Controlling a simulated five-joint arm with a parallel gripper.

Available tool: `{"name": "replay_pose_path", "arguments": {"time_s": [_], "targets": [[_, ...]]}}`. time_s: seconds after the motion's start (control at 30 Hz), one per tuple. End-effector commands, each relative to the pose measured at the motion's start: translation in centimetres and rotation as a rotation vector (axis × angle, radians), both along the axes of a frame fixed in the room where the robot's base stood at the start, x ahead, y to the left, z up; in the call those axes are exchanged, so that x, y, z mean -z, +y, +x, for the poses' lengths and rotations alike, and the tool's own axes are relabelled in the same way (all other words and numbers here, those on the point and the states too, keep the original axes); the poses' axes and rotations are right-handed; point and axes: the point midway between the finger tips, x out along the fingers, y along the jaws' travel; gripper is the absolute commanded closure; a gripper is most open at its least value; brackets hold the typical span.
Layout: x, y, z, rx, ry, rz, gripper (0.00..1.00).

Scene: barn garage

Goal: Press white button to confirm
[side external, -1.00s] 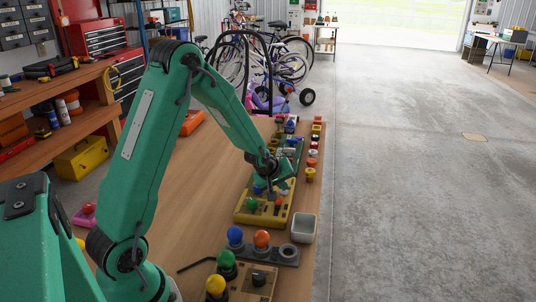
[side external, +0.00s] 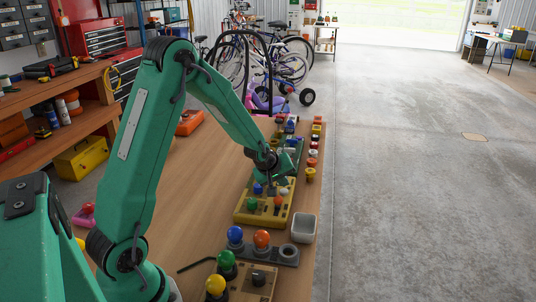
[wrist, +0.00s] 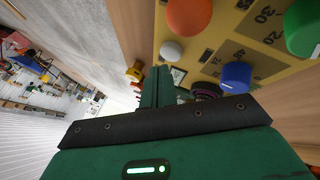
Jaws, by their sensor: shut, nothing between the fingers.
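The white button (wrist: 172,51) is a small round cap on a yellow panel in the wrist view. It also shows as a pale cap in the side view (side external: 283,190), between my gripper and the orange knob. The yellow panel (side external: 241,214) lies on the wooden bench and also carries orange (wrist: 189,14), green (wrist: 302,27) and blue (wrist: 235,76) knobs. My gripper (wrist: 158,72) is shut and empty, its fingertips beside the white button and apart from it in the wrist picture. In the side view my gripper (side external: 281,179) is above the panel's far end; its exact height is unclear.
A black knob (wrist: 205,90) is partly hidden near my fingers. A grey plate (side external: 283,257) with blue and orange knobs is nearer the camera. A white bin (side external: 303,228) stands right of the panel. Several small colored parts line the bench's right edge.

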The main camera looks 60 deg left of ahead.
Motion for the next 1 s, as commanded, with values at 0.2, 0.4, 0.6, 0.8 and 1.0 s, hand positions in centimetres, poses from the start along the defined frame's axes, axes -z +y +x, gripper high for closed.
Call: {"name": "replay_pose_path", "arguments": {"time_s": [0.2,0.4,0.6,0.8,1.0], "targets": [[-0.1,0.0,0.0,0.0,0.0,0.0,1.0],[-0.2,0.0,0.0,0.0,-0.001,0.001,1.0],[-1.2,0.0,0.1,0.0,-0.002,0.0,1.0],[-2.6,0.0,0.0,0.0,-0.003,0.001,1.0],[-4.0,0.0,0.1,0.0,-0.003,0.001,1.0]]}}
